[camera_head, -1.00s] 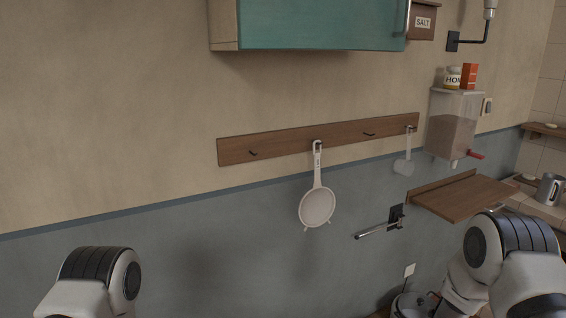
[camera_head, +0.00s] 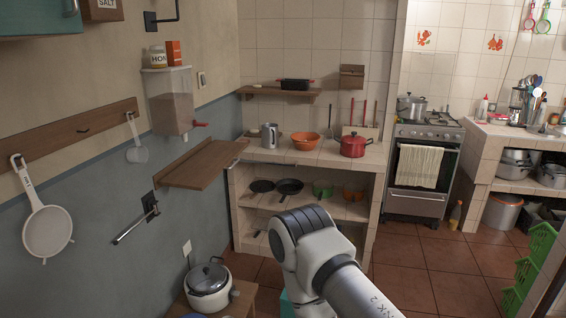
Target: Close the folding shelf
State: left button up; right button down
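The folding shelf (camera_head: 198,166) is a brown wooden board on the left wall. It is folded out, roughly level, and sticks out from its wall-mounted back strip. Nothing stands on it. My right arm shows at the bottom centre, to the right of the shelf and apart from it. Its gripper is hidden behind or beyond the arm links. My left arm and gripper are outside the picture.
A metal bar on a black bracket (camera_head: 150,206) juts from the wall below left of the shelf. A dispenser (camera_head: 168,100) hangs above it. A white cooker (camera_head: 208,287) stands below. A tiled counter (camera_head: 335,157) is behind; the floor (camera_head: 425,270) at right is open.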

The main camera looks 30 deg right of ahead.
aim_at(199, 171)
jog(key=z, duration=0.65)
jog(key=i+l+u, duration=0.15)
jog(key=i, duration=0.25)
jog(key=i+l+u, duration=0.2)
jog(key=i, duration=0.2)
